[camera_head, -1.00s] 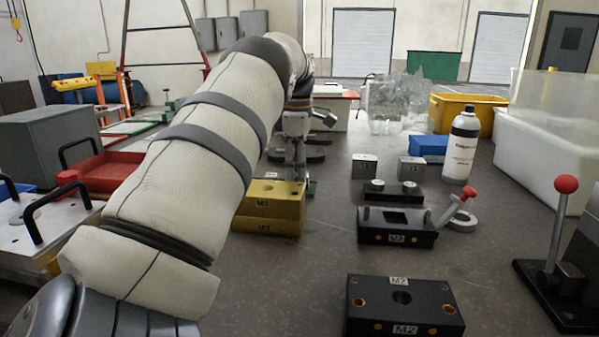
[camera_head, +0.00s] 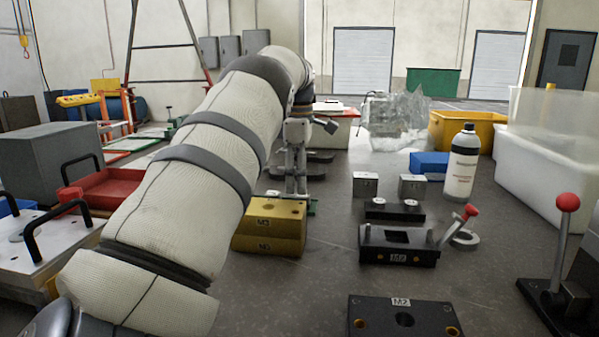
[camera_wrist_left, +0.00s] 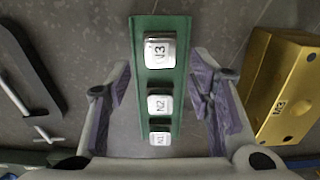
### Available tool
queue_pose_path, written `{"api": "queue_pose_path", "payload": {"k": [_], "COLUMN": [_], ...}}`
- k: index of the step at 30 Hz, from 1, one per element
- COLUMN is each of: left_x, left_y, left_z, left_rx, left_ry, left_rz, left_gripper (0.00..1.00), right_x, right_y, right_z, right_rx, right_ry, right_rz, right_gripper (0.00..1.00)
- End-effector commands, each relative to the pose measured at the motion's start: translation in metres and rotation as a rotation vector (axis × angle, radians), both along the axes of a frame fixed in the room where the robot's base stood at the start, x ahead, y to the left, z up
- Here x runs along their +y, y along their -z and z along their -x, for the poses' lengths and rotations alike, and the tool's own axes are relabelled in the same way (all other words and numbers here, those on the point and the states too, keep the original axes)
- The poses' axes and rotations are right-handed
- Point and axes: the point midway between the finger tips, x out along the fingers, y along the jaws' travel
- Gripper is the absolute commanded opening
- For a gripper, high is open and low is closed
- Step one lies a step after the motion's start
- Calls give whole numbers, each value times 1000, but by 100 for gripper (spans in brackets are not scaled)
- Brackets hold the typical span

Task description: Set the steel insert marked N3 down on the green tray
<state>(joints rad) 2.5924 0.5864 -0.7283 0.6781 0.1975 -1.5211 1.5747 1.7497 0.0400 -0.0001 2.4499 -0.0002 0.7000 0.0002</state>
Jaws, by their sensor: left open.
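The green tray (camera_wrist_left: 145,28) is a narrow strip in the left wrist view; only a green bit (camera_head: 312,208) shows in the head view, behind the gold block. The steel insert N3 (camera_wrist_left: 160,50) stands on its far part, label up. Steel inserts N2 (camera_wrist_left: 160,103) and N1 (camera_wrist_left: 160,138) stand in a row behind it, nearer my wrist. My left gripper (camera_wrist_left: 163,80) is open, one finger each side of the tray, touching no insert that I can see; it also shows in the head view (camera_head: 297,188). My right gripper is not in view.
A red tray (camera_head: 105,192) lies left.

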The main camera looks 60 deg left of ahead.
Motion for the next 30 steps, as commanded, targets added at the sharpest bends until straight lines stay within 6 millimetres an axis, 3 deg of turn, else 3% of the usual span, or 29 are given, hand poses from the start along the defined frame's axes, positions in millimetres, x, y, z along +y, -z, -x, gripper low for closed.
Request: {"api": "queue_pose_path", "payload": {"k": [3, 9, 30], "left_x": [2, 1, 0], "left_y": [-24, -42, -47], "left_z": [-1, -1, 0], "left_rx": [5, 1, 3], "left_ry": [0, 0, 0], "left_rz": [-4, -1, 0], "left_gripper": [48, 48, 48], "right_x": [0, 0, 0], "right_y": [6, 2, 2], "right_z": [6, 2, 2], "right_rx": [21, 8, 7], "right_ry": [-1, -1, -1], "right_rz": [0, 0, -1], "right_gripper": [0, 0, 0]}}
